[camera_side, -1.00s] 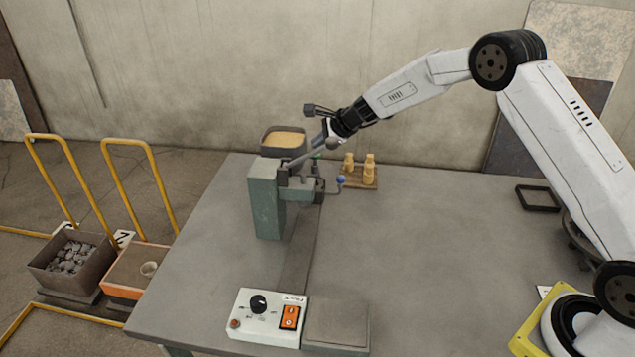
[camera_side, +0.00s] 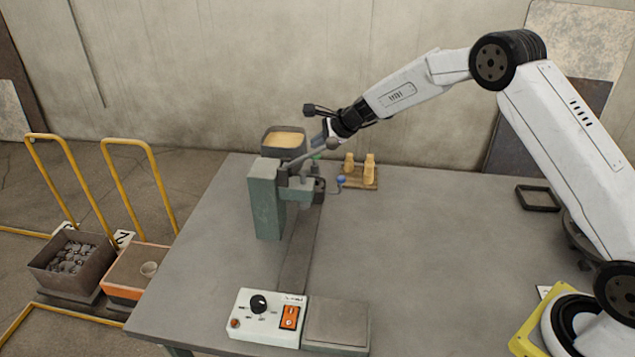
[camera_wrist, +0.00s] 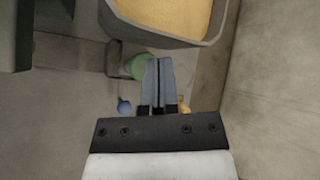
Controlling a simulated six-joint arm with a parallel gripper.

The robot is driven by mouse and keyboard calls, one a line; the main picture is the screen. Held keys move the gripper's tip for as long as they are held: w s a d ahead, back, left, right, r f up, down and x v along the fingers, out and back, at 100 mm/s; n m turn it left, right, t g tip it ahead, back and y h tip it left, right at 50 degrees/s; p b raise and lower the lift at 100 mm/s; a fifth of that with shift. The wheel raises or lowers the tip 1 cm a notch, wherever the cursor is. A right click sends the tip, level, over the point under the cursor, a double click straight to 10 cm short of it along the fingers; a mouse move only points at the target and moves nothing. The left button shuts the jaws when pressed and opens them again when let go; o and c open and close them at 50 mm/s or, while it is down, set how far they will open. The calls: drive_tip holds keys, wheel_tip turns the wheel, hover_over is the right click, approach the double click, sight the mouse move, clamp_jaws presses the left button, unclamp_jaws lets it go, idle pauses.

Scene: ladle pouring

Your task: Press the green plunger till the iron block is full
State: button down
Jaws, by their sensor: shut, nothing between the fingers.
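The green plunger (camera_side: 316,157) shows as a small green spot behind the grey lever of the green press (camera_side: 266,200). In the wrist view its round green top (camera_wrist: 137,66) lies just left of my fingertips and is partly covered by them. My gripper (camera_side: 322,139) is above the plunger, pointing down, with its fingers together and empty. The shut fingers also show in the wrist view (camera_wrist: 157,62). I cannot tell whether they touch the plunger. A dark block (camera_side: 319,186), likely the iron block, sits at the press below the plunger. Its inside is hidden.
A hopper of yellow sand (camera_side: 284,139) stands close beside my gripper. The lever (camera_side: 305,156) crosses in front of it. Tan pieces stand on a wooden board (camera_side: 352,183) to the right. A control box (camera_side: 267,317) is at the front. The table's right side is mostly clear.

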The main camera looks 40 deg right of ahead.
drive_tip(key=shift+f, duration=1.5)
idle(2.0)
drive_tip(key=shift+r, duration=1.45)
drive_tip(key=shift+r, duration=0.1)
drive_tip(key=shift+r, duration=2.45)
drive_tip(key=s+a+f+n+g+h, duration=0.1)
drive_tip(key=s+n+g+h, duration=0.1)
drive_tip(key=s+n, duration=0.8)
drive_tip(key=s+f+n+g+h, duration=0.2)
drive_tip(key=s+n, duration=0.9)
drive_tip(key=s, duration=1.7)
drive_tip(key=shift+s+a+f+n+g, duration=0.15)
drive_tip(key=shift+a+f+n+g, duration=0.15)
drive_tip(key=shift+g, duration=0.5)
